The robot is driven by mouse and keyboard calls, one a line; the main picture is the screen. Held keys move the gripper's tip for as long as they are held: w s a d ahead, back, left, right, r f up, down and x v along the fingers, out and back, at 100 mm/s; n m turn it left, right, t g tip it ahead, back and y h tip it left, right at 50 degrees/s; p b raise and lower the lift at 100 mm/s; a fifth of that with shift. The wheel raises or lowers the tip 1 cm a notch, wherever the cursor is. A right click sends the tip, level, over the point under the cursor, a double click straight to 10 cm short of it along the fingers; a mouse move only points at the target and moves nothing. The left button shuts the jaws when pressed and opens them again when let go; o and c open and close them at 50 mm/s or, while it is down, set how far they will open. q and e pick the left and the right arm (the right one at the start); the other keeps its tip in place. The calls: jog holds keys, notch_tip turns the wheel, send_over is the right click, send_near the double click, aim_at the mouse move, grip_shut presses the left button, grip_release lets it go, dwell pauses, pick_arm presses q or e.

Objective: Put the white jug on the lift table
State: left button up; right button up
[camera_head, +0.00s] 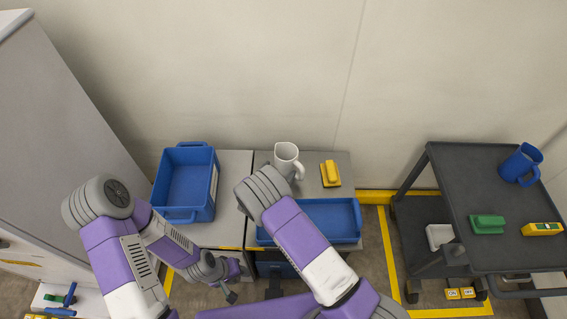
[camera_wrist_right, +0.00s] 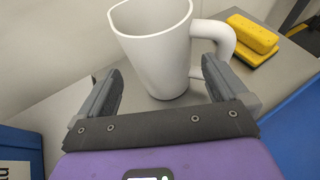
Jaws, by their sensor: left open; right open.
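The white jug (camera_head: 286,155) stands upright on a grey worktop (camera_head: 316,181) against the wall, its handle to the right. In the right wrist view the jug (camera_wrist_right: 158,55) is just ahead of my right gripper (camera_wrist_right: 163,88). The gripper is open, one finger left of the jug's body and the other by the handle's lower end; contact cannot be told. My right arm hides this gripper in the head view. My left gripper (camera_head: 231,285) is open and empty, low in front of the worktops.
A blue bin (camera_head: 186,150) stands left of the jug, and a blue tray (camera_head: 335,213) lies in front. A yellow block-like item (camera_head: 330,174) is right of the jug. A dark cart (camera_head: 460,203) at right carries a blue jug (camera_head: 520,164), a green item (camera_head: 487,224) and a yellow item (camera_head: 541,229).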

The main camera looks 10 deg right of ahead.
jog(key=p+v, duration=0.1)
jog(key=v, duration=0.4)
jog(key=shift+s+a+r, duration=0.15)
jog(key=shift+s+a, duration=0.05)
jog(key=shift+s, duration=0.1)
